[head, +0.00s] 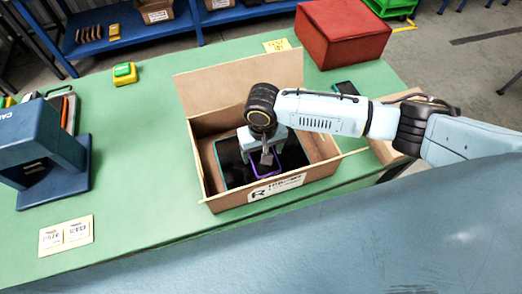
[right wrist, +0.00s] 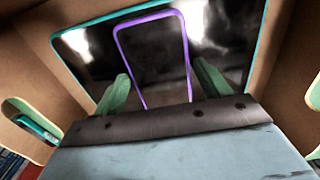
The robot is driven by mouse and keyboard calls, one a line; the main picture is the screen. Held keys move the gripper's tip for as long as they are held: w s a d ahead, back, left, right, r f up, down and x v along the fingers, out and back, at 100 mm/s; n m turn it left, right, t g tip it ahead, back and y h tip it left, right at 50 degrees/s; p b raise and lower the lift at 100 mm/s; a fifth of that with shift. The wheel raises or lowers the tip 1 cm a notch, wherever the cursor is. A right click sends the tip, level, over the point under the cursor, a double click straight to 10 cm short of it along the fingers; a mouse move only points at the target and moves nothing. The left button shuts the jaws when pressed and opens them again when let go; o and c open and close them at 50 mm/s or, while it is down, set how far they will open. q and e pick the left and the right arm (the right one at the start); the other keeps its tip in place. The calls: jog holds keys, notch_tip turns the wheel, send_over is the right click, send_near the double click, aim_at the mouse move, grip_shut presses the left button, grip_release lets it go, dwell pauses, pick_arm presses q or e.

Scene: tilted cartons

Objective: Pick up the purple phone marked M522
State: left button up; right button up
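A purple-framed phone (head: 281,165) with a dark glossy face is inside the open cardboard carton (head: 240,203). It also shows in the right wrist view (right wrist: 152,58), over a larger teal-edged dark tablet (right wrist: 222,32). No M522 marking is readable. My right gripper (head: 267,160) reaches down into the carton over the phone and hides part of it. In the right wrist view its two green fingers (right wrist: 161,82) stand apart, one at each long side of the phone, with no clear grip on it. My left gripper is not in view.
The carton's walls and raised back flap surround my right gripper. A red box (head: 342,35) stands behind at right, and a dark blue stand (head: 40,145) at left. A yellow-green button box (head: 124,74) and label cards (head: 66,235) lie on the green table (head: 130,150).

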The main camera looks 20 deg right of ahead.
jog(key=c, duration=0.8)
